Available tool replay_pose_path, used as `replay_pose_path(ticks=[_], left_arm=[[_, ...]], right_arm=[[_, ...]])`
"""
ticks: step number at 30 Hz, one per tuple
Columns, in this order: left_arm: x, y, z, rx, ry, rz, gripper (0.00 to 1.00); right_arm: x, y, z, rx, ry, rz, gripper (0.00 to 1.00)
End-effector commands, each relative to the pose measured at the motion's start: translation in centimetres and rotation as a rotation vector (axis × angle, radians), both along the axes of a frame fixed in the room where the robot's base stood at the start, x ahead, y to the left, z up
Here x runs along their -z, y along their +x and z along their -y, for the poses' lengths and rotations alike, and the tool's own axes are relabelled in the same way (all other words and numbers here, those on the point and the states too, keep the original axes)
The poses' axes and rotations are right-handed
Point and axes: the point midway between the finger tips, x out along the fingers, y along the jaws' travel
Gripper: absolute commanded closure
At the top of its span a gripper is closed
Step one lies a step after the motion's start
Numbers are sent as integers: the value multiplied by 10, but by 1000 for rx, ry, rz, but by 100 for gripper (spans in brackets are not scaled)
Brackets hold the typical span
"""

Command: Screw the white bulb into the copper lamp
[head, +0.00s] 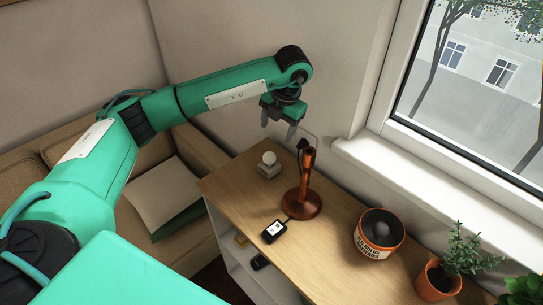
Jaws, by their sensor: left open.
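The white bulb (269,158) rests upright on a small pale block (269,171) near the far left end of the wooden cabinet top. The copper lamp (307,181) stands to its right on a round copper base, with a dark socket at its top. My left gripper (278,130) hangs fingers down above and slightly right of the bulb in the picture, open and empty, apart from both bulb and lamp. My right gripper is not in view.
A small black device with a white face (274,231) lies at the cabinet's front edge by the lamp base. An orange round container (378,235) and a potted plant (438,279) stand to the right. A window sill (430,165) runs behind. A sofa (165,180) is at left.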

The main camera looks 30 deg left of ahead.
Motion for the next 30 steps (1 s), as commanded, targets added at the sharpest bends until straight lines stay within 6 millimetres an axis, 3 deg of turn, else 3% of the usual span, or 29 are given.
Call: replay_pose_path(ticks=[4,8,15,21,30], left_arm=[[0,0,0,0,0,0,36],[7,0,-1,-1,0,-3,36],[50,1,-11,-1,0,-6,36],[78,2,-16,1,-1,-2,36],[85,3,-16,1,-1,0,36]], right_arm=[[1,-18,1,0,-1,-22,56],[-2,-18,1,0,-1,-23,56],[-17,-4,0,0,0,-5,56],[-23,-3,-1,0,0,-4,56],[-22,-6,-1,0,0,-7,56]])
